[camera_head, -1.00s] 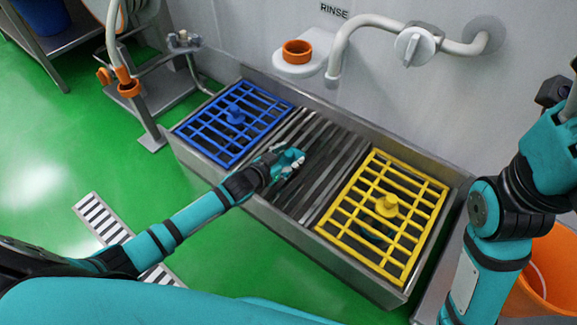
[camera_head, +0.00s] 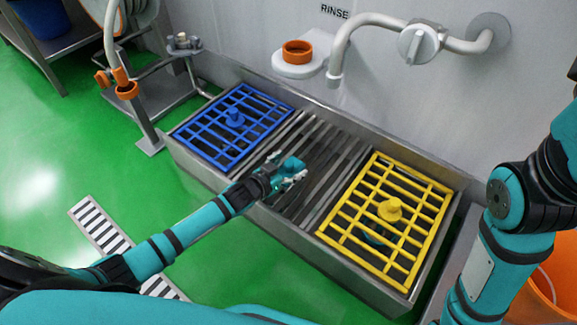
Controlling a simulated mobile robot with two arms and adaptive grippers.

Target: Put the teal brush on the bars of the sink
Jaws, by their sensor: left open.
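The steel sink (camera_head: 262,213) stands against the wall, with steel bars (camera_head: 335,150) across its middle. My left arm reaches in from the left, and my left gripper (camera_head: 284,170) is open over the near part of these bars. A small teal piece, which looks like the teal brush (camera_head: 292,165), shows between its pale, spread fingers. It appears to be at the bars, but I cannot tell whether it rests on them or touches a finger. My right arm shows at the right edge; its gripper is out of view.
A blue grid (camera_head: 207,132) covers the sink's left part and a yellow grid (camera_head: 425,191) its right part, each with a knob. A grey tap (camera_head: 415,45) and an orange cup (camera_head: 297,51) are on the wall above. An orange bucket (camera_head: 548,275) stands at right.

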